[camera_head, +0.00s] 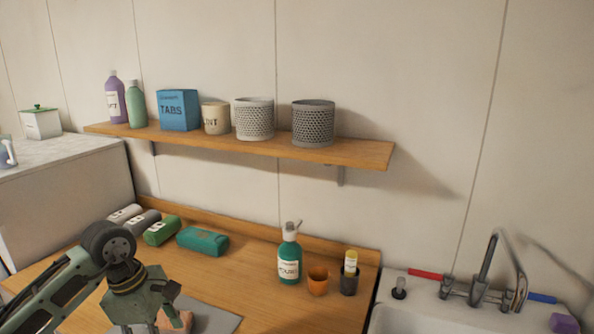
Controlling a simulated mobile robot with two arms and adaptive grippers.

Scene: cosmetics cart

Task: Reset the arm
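My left arm comes in from the lower left over the wooden counter. Its gripper (140,302) points down near the bottom edge of the picture. The fingertips are cut off or hidden, so I cannot tell whether it is open or shut. A pinkish thing (175,320) shows partly beside and below the gripper, over a grey flat surface (215,319); I cannot tell whether they touch. My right gripper is not in view.
A green pump bottle (289,260), an orange cup (318,281) and a dark cup (349,284) stand right on the counter. Several rolled or packed bundles (203,242) lie at the back left. A loaded shelf (350,152) hangs above. A sink (420,320) is at right.

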